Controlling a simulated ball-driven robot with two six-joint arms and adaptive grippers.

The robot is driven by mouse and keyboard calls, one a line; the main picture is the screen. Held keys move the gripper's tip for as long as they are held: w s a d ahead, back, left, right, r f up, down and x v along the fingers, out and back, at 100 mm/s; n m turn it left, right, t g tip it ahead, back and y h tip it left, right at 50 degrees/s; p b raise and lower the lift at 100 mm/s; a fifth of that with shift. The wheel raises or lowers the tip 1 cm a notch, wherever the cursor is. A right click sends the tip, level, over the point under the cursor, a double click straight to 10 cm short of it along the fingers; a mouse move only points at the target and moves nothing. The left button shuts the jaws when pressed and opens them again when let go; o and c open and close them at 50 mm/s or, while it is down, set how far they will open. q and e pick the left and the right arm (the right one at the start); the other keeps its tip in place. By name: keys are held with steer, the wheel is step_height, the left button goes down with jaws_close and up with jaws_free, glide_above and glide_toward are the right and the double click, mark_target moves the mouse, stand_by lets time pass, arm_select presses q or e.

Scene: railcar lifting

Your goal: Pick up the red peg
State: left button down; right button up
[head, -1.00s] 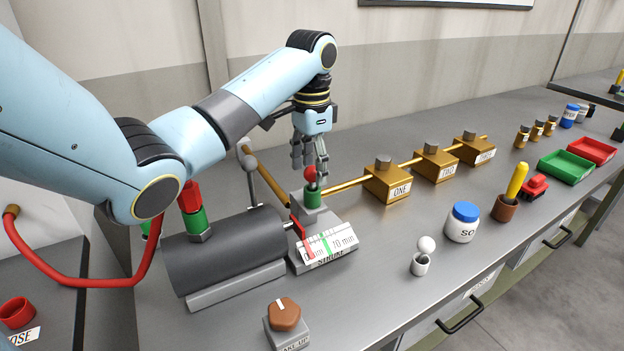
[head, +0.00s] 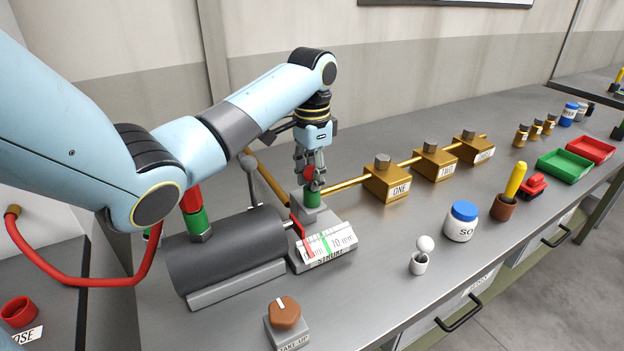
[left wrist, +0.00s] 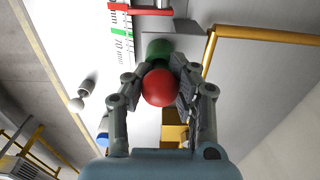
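The red peg (head: 309,172) has a round red head. It stands in a green socket (head: 312,196) on a grey block behind the stroke gauge. My left gripper (head: 309,178) points down over it, one finger on each side. In the left wrist view the red head (left wrist: 160,87) lies between the finger pads, with the green part (left wrist: 159,48) beyond. The pads are very close to the head; I cannot tell whether they press on it. My right gripper is not in view.
A dark cylinder (head: 225,250) and the white stroke gauge (head: 328,246) stand in front. Brass blocks (head: 387,184) on a rod run to the right. A white-knobbed holder (head: 419,262) and a blue-lidded jar (head: 461,222) stand further right. A brown knob (head: 284,312) is at the front.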

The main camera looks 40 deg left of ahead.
mark_target(312, 166)
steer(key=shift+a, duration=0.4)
arm_select(q)
steer(key=shift+r, duration=0.6)
step_height(312, 166, up, 2)
steer(key=shift+w+r+b, duration=0.1)
steer(key=shift+r+b, duration=0.15)
steer(key=shift+b, duration=0.25)
steer(key=w+d+r+p, duration=0.1)
steer(key=w+d+r, duration=0.6)
steer(key=d, duration=0.1)
steer(key=shift+w+d+r, duration=0.15)
steer(key=shift+w+d, duration=0.15)
steer(key=shift+w, duration=0.1)
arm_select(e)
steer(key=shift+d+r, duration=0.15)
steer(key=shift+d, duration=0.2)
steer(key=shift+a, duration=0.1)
